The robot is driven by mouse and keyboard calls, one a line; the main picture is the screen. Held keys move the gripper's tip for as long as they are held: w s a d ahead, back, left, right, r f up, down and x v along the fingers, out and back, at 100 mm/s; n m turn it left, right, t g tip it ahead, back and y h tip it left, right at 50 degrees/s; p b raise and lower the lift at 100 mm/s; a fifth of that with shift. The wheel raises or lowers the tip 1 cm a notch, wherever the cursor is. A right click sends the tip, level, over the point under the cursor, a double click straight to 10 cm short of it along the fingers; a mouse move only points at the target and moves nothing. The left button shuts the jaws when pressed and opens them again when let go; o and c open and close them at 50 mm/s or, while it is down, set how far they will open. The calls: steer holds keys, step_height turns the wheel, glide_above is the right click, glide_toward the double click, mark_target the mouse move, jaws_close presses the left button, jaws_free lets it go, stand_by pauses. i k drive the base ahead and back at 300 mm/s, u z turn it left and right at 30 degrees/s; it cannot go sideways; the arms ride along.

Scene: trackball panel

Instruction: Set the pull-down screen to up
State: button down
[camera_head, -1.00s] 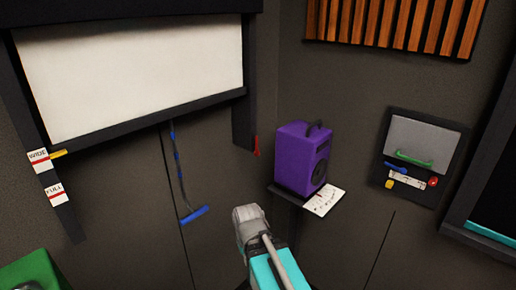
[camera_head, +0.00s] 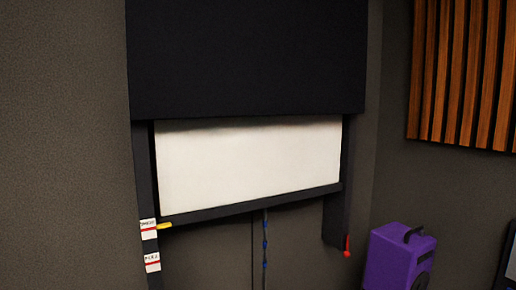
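The white pull-down screen (camera_head: 250,165) hangs part way down below a black housing (camera_head: 245,58), between two dark side rails. Its dark bottom bar (camera_head: 255,202) tilts slightly in the picture. A yellow pointer (camera_head: 164,226) at the bar's left end is level with the upper label (camera_head: 148,228), which reads WIDE in the earlier frame. A lower label (camera_head: 152,262) is on the same rail. A blue-beaded cord (camera_head: 265,245) hangs from the bar, and its lower end is cut off by the picture edge. My gripper is not in view.
A red piece (camera_head: 347,247) is at the lower end of the right rail. A purple speaker (camera_head: 392,262) stands at the lower right. Wooden slats (camera_head: 460,75) are on the right wall. The wall left of the screen is bare.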

mark_target(208, 169)
steer(key=k, duration=1)
steer(key=z, duration=0.45)
steer(key=i, duration=0.7)
steer(key=u, duration=0.25)
